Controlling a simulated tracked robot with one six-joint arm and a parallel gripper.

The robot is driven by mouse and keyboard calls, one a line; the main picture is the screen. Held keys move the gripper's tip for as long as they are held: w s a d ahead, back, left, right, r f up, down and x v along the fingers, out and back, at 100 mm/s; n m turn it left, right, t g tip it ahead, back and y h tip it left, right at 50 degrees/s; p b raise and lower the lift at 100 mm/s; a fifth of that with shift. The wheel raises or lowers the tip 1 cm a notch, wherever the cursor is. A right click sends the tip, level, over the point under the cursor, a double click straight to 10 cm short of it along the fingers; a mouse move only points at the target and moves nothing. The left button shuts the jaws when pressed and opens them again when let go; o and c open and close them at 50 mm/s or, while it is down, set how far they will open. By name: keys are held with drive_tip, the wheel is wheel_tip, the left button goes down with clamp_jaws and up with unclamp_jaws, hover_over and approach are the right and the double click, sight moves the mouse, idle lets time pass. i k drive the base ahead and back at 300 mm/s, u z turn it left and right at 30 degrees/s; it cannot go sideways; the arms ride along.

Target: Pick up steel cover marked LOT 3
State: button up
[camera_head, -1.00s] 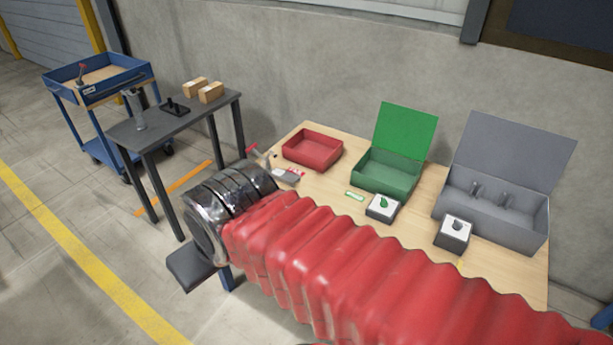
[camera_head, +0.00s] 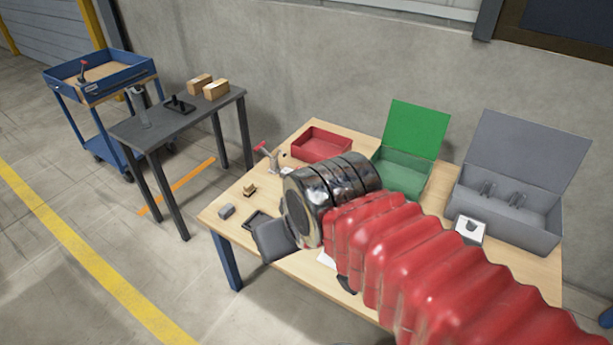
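No lettering reading LOT 3 can be made out, so I cannot tell which thing is the steel cover. A small grey block (camera_head: 227,211) lies near the left front corner of the wooden table (camera_head: 330,275). A small brown piece (camera_head: 249,190) and a dark shallow tray (camera_head: 252,217), partly hidden, are close to it. My gripper (camera_head: 273,241) shows as a dark block at the end of my arm, above the table's front edge. Its fingers cannot be made out. My red-sleeved arm hides much of the table's middle.
Along the back stand a red bin (camera_head: 322,144), an open green box (camera_head: 402,172) and an open grey box (camera_head: 507,207). A red-handled clamp (camera_head: 267,154) and white-topped box (camera_head: 470,228) are on the table. A grey side table (camera_head: 180,123) and blue cart (camera_head: 100,75) stand left.

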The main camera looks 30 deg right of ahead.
sight(285, 170)
drive_tip(key=u, duration=0.05)
drive_tip(key=i, duration=1)
drive_tip(key=z, duration=0.1)
